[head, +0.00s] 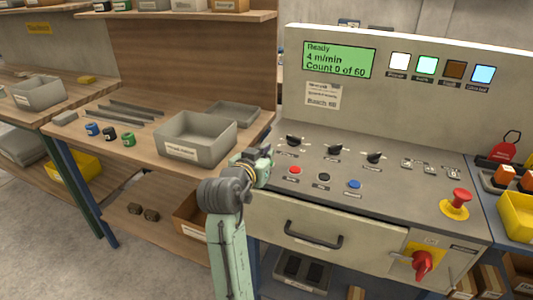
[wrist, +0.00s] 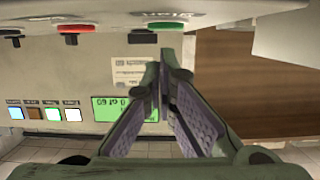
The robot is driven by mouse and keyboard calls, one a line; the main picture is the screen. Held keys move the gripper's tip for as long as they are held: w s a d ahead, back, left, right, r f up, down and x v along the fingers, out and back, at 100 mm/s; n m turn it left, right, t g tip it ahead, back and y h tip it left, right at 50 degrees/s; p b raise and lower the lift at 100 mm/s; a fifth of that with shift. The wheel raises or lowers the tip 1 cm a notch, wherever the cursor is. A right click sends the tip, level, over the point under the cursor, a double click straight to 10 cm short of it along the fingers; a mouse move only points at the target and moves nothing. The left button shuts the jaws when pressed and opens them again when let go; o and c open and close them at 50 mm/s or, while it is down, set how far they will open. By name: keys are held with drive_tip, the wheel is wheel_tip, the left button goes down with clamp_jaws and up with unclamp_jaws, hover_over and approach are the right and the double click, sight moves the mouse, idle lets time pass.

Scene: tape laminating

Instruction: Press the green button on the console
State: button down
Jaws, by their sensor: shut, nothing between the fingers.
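The console (head: 400,80) stands at the right in the head view, with a sloping control panel. The green button (wrist: 158,24) shows at the top of the wrist view, just beyond my fingertips. In the head view my gripper hides it, left of the red button (head: 295,170). My gripper (head: 264,160) is at the left end of the panel. In the wrist view its fingers (wrist: 165,62) meet at the tips, shut and empty. Whether they touch the button I cannot tell, but a gap shows in that view.
A black button (head: 323,177) and a blue button (head: 354,184) continue the row. Black knobs (head: 374,157) stand behind it. A red emergency stop (head: 461,196) is at the right. The green screen (head: 339,60) reads "Ready", "Count 0 of 60". A grey bin (head: 196,138) stands on the left bench.

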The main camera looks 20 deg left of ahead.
drive_tip(key=shift+f, duration=0.5)
